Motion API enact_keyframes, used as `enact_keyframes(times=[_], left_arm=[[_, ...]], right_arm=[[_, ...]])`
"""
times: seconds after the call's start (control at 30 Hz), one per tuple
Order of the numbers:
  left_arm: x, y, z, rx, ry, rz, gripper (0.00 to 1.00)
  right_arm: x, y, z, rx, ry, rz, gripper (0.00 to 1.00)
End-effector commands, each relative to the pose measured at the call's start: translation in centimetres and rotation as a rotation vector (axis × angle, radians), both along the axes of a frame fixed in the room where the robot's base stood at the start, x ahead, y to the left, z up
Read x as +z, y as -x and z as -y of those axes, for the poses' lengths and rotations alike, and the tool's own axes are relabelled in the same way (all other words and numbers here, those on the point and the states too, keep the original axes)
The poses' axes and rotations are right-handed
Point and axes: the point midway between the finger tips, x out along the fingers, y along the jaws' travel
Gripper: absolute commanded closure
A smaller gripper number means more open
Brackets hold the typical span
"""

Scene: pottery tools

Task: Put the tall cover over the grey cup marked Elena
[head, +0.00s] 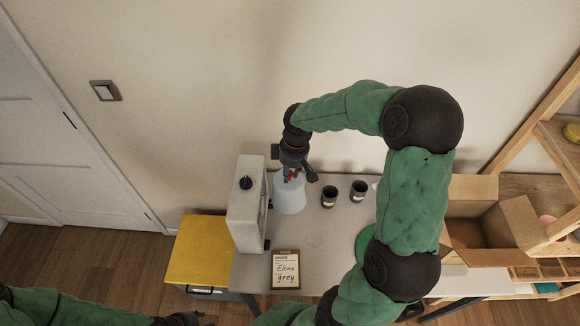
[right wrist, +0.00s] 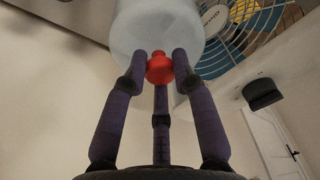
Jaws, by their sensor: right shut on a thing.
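The tall cover (head: 289,196) is a pale, bluish-white dome with a red knob (right wrist: 159,70). My right gripper (head: 292,174) is shut on the knob from above, with its fingers around it in the right wrist view. The cover is upright at the left part of the table; I cannot tell whether it touches the top. Two dark cups with small pale labels, a left one (head: 330,194) and a right one (head: 358,190), stand right of the cover. Their labels are too small to read. My left gripper (head: 184,319) is at the bottom left edge, its fingers unclear.
A clipboard (head: 285,270) reading "Elena grey" lies at the table's front. A white fan unit (head: 246,205) stands close left of the cover. A green disc (head: 365,242) is partly behind my right arm. An open cardboard box (head: 490,222) is right. The table before the cups is clear.

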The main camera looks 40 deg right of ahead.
Motion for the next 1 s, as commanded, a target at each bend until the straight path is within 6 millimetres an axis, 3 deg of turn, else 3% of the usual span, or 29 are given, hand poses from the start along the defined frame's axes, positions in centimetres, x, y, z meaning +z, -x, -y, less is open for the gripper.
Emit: enact_keyframes(times=[0.17,0.4,0.6,0.73,1.0], left_arm=[[1.1,0.0,0.0,0.0,0.0,0.0,0.6],[3.1,0.0,0.0,0.0,0.0,0.0,0.6],[4.1,0.0,0.0,0.0,0.0,0.0,0.6],[4.3,0.0,0.0,0.0,0.0,0.0,0.6],[3.8,0.0,0.0,0.0,0.0,0.0,0.6]], right_arm=[[0.5,0.7,2.7,-0.009,-0.002,-0.003,1.0],[0.8,2.6,9.9,-0.014,-0.005,-0.003,1.0],[0.8,4.4,14.2,-0.011,-0.002,0.0,1.0],[0.7,5.0,15.3,-0.008,-0.001,0.002,1.0],[-0.1,5.0,15.5,-0.005,-0.001,0.003,1.0]])
